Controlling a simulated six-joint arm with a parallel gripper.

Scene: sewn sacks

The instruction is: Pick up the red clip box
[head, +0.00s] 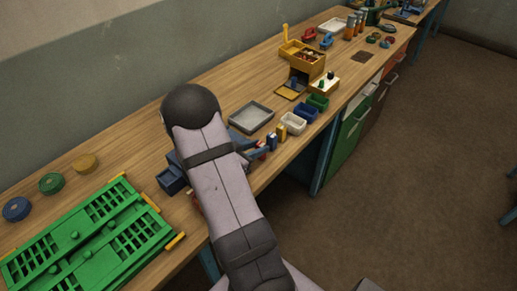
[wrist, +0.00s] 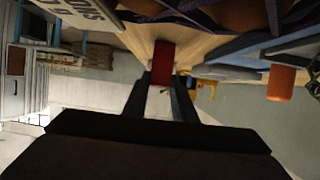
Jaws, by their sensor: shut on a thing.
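The red clip box (wrist: 161,58) shows as a dark red block at the tips of my gripper (wrist: 161,78) in the wrist view. My gripper is shut on it, with one dark finger on either side. In the head view my arm covers much of the gripper, and a small bit of red (head: 262,144) shows beside its end near the front edge of the workbench. I cannot tell from these views whether the box touches the bench.
A blue box (head: 272,142) and a yellow box (head: 282,132) stand close to the right of my gripper. Beyond them are white (head: 293,123), blue (head: 306,113) and green (head: 318,102) bins. A grey tray (head: 251,117) lies behind. Green racks (head: 88,238) cover the bench's near left.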

